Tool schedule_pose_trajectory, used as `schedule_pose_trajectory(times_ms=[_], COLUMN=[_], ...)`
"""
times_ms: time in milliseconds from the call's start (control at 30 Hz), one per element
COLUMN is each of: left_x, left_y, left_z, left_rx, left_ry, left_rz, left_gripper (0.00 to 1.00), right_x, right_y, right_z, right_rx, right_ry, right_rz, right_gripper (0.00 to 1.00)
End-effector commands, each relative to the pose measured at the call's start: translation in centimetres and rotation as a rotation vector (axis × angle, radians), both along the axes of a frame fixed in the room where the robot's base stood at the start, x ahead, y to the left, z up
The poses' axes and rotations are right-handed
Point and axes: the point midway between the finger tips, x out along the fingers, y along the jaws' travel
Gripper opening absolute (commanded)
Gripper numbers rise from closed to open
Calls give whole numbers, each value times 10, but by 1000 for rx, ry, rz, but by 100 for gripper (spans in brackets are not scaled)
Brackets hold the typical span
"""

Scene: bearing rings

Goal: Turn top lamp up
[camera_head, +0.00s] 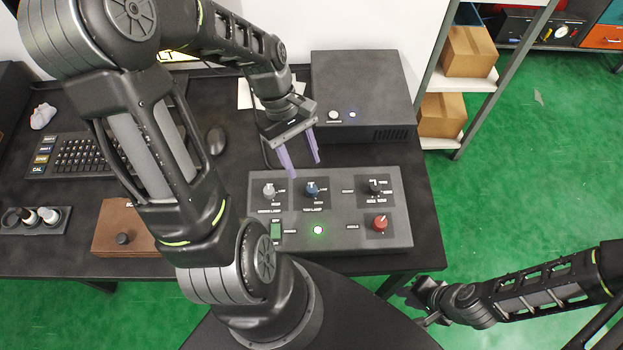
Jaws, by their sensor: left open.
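A grey control panel (345,232) lies on the dark table in front of me. Its upper row has a light knob (269,190) at the left, a blue knob (312,189) labelled as the top lamp, and a black knob (375,187) at the right. A red knob (380,222) and a lit green button (318,230) sit in the lower row. My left gripper (306,167) is open, with its purple fingers above the panel's back edge, behind the blue knob and apart from it. My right gripper (424,307) is low at the right, off the table; its fingers are unclear.
A dark box (362,90) stands behind the panel. A shelf with cardboard boxes (468,52) stands at the right.

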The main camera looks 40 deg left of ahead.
Motion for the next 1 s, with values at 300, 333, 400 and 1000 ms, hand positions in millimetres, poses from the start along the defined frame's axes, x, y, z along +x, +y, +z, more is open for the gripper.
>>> schedule_pose_trajectory(times_ms=[300, 333, 400, 1000], left_x=[-5, -5, -7, -8], left_y=[-15, -17, -21, -28], left_z=[-35, -40, -50, -70], left_rx=[-3, -3, -3, 0], left_ry=[5, 6, 5, 1], left_rz=[-2, -2, -2, 0], left_gripper=[46, 46, 46, 38], right_x=[0, 0, 0, 0], right_y=[0, 0, 0, 0], right_z=[2, 2, 3, 3], right_rx=[-1, -1, -1, -1], right_ry=[0, 0, 1, 1], right_rz=[0, 0, -1, -1], right_gripper=[21, 21, 21, 21])
